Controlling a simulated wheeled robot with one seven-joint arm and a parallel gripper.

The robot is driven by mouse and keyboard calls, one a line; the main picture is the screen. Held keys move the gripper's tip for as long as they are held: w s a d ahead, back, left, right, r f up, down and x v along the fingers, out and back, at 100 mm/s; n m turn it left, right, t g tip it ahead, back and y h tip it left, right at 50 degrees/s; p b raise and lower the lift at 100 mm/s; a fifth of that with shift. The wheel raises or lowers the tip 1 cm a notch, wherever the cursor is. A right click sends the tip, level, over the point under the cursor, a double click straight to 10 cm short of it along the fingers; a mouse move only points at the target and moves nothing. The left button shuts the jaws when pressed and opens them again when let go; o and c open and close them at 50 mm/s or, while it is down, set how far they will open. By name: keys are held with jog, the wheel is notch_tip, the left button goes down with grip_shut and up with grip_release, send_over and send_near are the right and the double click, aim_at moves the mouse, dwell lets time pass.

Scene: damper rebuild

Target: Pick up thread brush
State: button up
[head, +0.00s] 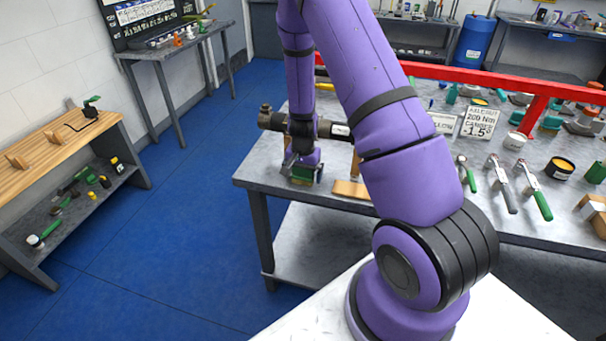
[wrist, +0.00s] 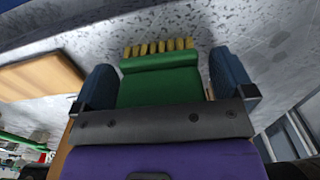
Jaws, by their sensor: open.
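The thread brush, a green block with a row of yellow bristles, lies in the wrist view (wrist: 160,85) between the two blue finger pads of my gripper (wrist: 162,76). A narrow gap shows on each side of the green block, so the pads look apart from it. In the head view, my gripper (head: 303,168) is low over the left front part of the grey workbench (head: 262,160), pointing down, with the green brush (head: 302,175) at its fingers. The gripper is open. The brush's near end is hidden behind the gripper body in the wrist view.
A flat wooden block (head: 351,189) lies just right of my gripper; it also shows in the wrist view (wrist: 42,82). Pliers-like tools with green handles (head: 536,192), a yellow-topped tin (head: 560,168) and small signs (head: 480,122) stand further right. A red rail (head: 450,72) crosses the bench's back.

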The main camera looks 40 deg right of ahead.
jog(key=c, duration=1)
jog(key=shift+o, duration=0.2)
jog(key=shift+r, duration=0.15)
